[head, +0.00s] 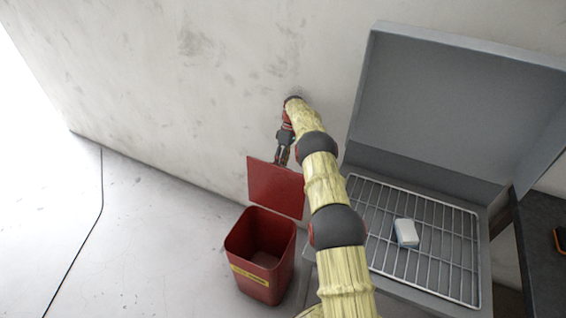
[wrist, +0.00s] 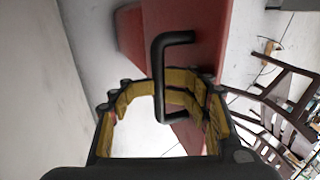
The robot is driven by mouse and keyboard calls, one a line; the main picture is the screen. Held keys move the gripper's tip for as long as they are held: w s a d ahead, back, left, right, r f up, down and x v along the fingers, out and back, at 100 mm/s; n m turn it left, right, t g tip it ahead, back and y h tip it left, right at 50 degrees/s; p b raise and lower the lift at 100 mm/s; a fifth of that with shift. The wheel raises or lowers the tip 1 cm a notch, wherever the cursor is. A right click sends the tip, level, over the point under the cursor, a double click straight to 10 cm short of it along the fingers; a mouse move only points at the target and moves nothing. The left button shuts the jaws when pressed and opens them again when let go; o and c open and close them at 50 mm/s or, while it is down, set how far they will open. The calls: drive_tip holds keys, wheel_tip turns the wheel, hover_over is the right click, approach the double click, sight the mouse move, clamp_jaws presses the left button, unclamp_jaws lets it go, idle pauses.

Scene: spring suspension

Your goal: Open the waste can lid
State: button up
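The red waste can (head: 262,285) stands on the floor by the wall in the head view, with its mouth uncovered and its inside visible. Its red lid (head: 274,188) is raised at the can's back edge, tilted up towards the wall. My gripper (head: 282,158) is at the lid's upper edge. In the wrist view the lid (wrist: 185,35) carries a black bar handle (wrist: 158,85). The yellow-padded fingers of my gripper (wrist: 162,100) are spread on both sides of the handle, with gaps to it. Whether a finger touches the handle is unclear.
A grey grill (head: 440,110) with an open hood stands right of the can; a white block (head: 406,233) lies on its wire rack (head: 385,262). The wall (head: 200,80) is close behind my gripper. The floor (head: 120,240) left of the can is clear.

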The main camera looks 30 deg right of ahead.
drive_tip(key=shift+o, duration=0.5)
drive_tip(key=shift+x, duration=0.85)
drive_tip(key=shift+o, duration=0.7)
drive_tip(key=shift+r, duration=0.15)
drive_tip(key=v, duration=0.8)
drive_tip(key=shift+w, duration=0.1)
